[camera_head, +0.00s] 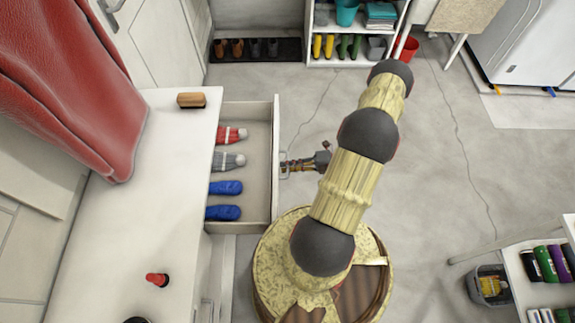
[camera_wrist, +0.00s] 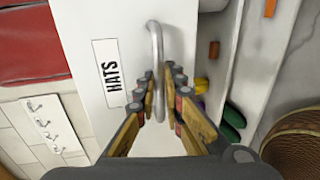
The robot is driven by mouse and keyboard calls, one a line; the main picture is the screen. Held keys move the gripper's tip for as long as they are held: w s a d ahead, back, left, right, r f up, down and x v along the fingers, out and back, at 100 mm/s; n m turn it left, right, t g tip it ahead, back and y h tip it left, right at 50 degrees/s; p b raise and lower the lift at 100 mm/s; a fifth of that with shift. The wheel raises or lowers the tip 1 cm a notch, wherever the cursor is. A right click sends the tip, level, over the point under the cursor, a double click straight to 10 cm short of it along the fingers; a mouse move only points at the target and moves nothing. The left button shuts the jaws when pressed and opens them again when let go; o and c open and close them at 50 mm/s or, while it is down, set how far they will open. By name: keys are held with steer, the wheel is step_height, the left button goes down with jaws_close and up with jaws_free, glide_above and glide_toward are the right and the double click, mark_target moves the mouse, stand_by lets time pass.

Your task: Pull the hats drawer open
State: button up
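The hats drawer (camera_head: 258,113) is pulled out from the white cabinet in the head view, with its inside showing. It holds two blue hats (camera_head: 226,188), a grey one (camera_head: 229,161) and a red one (camera_head: 231,135). In the wrist view the white drawer front carries a HATS label (camera_wrist: 113,72). Its curved metal handle (camera_wrist: 155,40) passes between the fingers of my gripper (camera_wrist: 159,78). The fingers are nearly closed around the bar; the exact contact is partly hidden. In the head view my gripper (camera_head: 291,165) meets the handle at the drawer's front.
A brush (camera_head: 191,100) and a small red-capped item (camera_head: 157,280) sit on the cabinet top beside a red cloth (camera_head: 70,75). A boot shelf (camera_head: 335,63) stands at the back. A basket (camera_head: 488,286) and shelf are at lower right. The floor right of my arm is clear.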

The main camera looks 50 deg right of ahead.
stand_by(0.3)
steer(key=v, duration=1.2)
